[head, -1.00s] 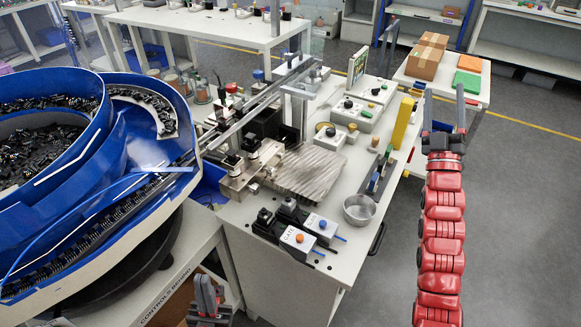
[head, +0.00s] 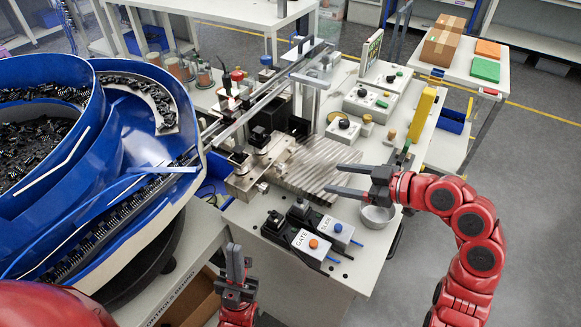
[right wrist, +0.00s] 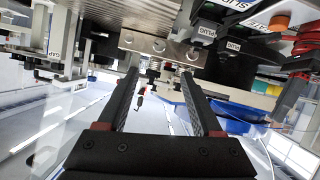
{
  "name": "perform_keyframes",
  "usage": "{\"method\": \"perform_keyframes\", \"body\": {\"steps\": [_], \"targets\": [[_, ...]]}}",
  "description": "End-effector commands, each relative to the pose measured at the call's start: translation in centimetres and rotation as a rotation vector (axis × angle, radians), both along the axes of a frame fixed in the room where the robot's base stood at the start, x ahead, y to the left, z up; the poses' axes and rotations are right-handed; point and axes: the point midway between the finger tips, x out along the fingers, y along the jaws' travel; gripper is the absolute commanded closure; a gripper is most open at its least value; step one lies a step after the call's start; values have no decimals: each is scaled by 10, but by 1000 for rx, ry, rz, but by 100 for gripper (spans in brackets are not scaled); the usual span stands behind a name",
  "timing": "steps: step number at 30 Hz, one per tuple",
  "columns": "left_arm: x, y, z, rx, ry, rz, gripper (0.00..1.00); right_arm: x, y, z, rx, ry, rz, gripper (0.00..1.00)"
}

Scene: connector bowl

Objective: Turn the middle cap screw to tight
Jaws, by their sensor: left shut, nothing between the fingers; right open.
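The right wrist view shows a metal block with a row of three round cap screws. The middle cap screw (right wrist: 159,45) lies between the other two (right wrist: 126,38) (right wrist: 191,54). My right gripper (head: 333,179) is open and empty in the head view, pointing left over the front of the ribbed metal plate (head: 312,160). In the right wrist view its fingers (right wrist: 162,75) point toward the block, apart from the screws. I cannot tell how tight any screw is. My left gripper (head: 235,250) is shut and empty, in front of the bench.
The blue feeder bowl (head: 105,185) full of black parts stands at left. A metal bowl (head: 377,216) is below my right gripper. A yellow post (head: 422,115) stands at right.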

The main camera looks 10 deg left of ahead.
Motion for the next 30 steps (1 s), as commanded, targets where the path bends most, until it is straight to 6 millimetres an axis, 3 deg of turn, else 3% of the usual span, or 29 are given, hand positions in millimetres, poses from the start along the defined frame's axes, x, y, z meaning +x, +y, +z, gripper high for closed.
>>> {"method": "perform_keyframes", "body": {"steps": [18, 24, 30], "targets": [[0, 0, 15, 0, 0, 0, 100, 49, 114, -49, 1, -2, -1, 33], [0, 0, 17, 0, 0, 0, 100, 57, 131, -58, 0, 0, -3, 33], [0, 0, 17, 0, 0, 0, 100, 59, 134, -59, 1, -4, -5, 33]]}}
